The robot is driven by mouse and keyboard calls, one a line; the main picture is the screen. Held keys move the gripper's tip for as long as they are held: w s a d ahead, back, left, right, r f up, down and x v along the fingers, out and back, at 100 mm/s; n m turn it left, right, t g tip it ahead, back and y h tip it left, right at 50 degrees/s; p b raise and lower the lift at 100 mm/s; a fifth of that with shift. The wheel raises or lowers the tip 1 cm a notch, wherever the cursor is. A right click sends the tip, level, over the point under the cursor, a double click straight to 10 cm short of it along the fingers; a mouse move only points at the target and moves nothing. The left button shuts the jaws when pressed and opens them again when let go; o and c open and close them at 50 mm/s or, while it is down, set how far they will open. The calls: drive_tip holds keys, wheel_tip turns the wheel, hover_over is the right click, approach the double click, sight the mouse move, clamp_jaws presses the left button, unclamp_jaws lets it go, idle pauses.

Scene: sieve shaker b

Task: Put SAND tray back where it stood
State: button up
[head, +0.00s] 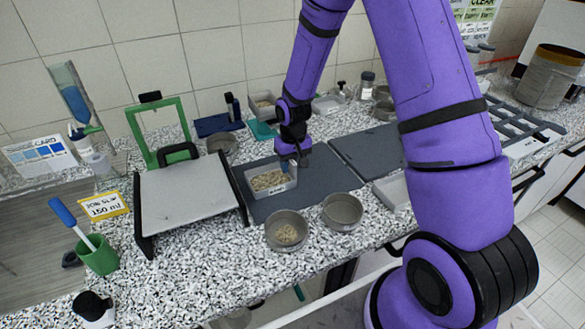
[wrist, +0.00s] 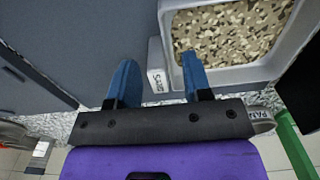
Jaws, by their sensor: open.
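The SAND tray (head: 292,181) is a pale rectangular tray of tan grains on a dark grey mat (head: 322,178). In the wrist view its rim and wall (wrist: 168,28) are at the upper right, with a tab marked SAND (wrist: 156,82) on the side. My gripper (head: 302,160) is at the tray's right far side in the head view. In the wrist view my gripper (wrist: 159,62) has its two blue fingers apart, with the labelled tab between them. The right finger overlaps the tray's inside. Whether either finger touches the tray cannot be told.
A sieve with grains (head: 286,231) and an empty sieve (head: 342,211) stand in front of the mat. A white board with black edges (head: 185,195) is close on the left. Another pale tray (head: 391,191) is to the right. Jars and a back tray (head: 262,105) stand behind.

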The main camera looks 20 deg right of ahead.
drive_tip(key=s+r+t, duration=0.1)
drive_tip(key=s+r, duration=0.1)
drive_tip(key=r, duration=0.8)
drive_tip(key=s+r, duration=0.2)
drive_tip(key=r, duration=0.8)
drive_tip(key=s+r+t, duration=0.1)
drive_tip(key=s+r, duration=0.4)
drive_tip(key=s, duration=0.3)
drive_tip(key=s+d+r+t, duration=0.1)
drive_tip(key=s+r, duration=0.5)
drive_tip(key=s, duration=0.3)
drive_tip(key=s+r+t, duration=0.2)
drive_tip(key=s+r, duration=0.3)
drive_tip(key=s, duration=0.3)
drive_tip(key=shift+s+d+r, duration=0.15)
drive_tip(key=shift+s+d, duration=0.05)
drive_tip(key=shift+s, duration=0.05)
